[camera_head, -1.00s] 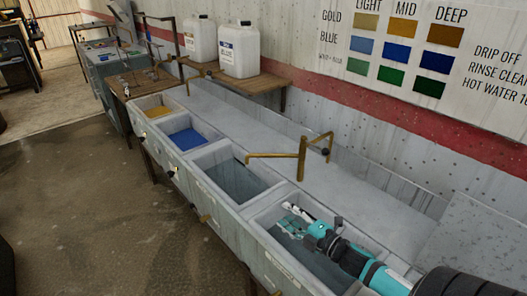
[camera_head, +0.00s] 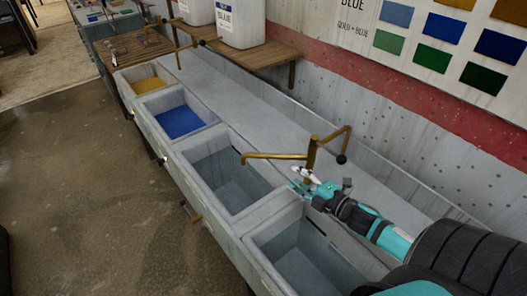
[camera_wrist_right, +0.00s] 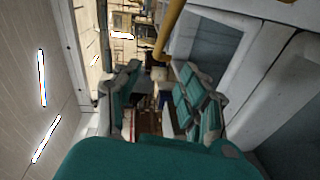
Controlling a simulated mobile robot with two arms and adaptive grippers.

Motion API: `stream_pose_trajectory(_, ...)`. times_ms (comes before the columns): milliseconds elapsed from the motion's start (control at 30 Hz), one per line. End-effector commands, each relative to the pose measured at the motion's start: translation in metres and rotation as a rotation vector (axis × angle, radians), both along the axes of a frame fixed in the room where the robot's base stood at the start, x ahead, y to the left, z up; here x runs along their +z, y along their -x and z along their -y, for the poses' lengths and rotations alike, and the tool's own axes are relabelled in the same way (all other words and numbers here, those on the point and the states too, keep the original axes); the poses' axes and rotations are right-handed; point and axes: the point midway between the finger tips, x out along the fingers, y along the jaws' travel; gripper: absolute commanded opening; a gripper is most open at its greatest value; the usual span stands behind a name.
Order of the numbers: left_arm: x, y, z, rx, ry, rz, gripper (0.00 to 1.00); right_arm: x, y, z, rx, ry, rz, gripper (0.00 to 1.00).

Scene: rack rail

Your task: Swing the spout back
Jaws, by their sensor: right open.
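The brass tap stands on the ledge behind the troughs. Its spout (camera_head: 275,156) points left over the empty third trough (camera_head: 232,180). Its upright post (camera_head: 311,156) carries a bent handle with a black knob (camera_head: 341,159) on the right. My right gripper (camera_head: 301,181) is beside the lower post, just under the spout's root, with its teal fingers apart. I cannot tell if it touches the post. In the right wrist view the open fingers (camera_wrist_right: 160,95) have a brass pipe (camera_wrist_right: 171,30) above and beyond them, not clearly between them. My left gripper is not in view.
An empty near trough (camera_head: 305,262) lies below my right arm. Farther troughs hold blue (camera_head: 181,122) and yellow (camera_head: 147,85) contents. A second brass tap (camera_head: 178,38) stands farther back. White jugs (camera_head: 240,22) stand on a wooden shelf (camera_head: 285,56) by the wall.

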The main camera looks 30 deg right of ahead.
Motion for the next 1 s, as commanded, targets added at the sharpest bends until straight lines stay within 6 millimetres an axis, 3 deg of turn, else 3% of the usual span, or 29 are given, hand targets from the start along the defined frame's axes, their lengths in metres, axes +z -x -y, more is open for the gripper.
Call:
stream_pose_trajectory(100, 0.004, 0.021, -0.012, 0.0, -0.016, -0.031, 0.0, 0.0, -0.023, -0.002, -0.001, 0.002, 0.004, 0.42)
stream_pose_trajectory(233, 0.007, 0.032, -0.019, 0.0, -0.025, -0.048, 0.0, -0.003, -0.047, -0.006, -0.002, 0.003, 0.003, 0.42)
stream_pose_trajectory(367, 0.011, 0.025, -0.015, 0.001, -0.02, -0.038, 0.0, -0.006, -0.072, -0.009, -0.001, 0.003, 0.003, 0.42)
stream_pose_trajectory(600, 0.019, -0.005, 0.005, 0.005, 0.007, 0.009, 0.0, -0.013, -0.115, -0.016, -0.002, 0.0, 0.003, 0.42)
stream_pose_trajectory(800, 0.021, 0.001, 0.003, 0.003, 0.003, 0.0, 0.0, -0.018, -0.141, -0.019, -0.002, 0.0, 0.001, 0.42)
stream_pose_trajectory(1000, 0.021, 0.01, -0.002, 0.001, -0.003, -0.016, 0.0, -0.02, -0.151, -0.021, -0.001, 0.001, 0.0, 0.42)
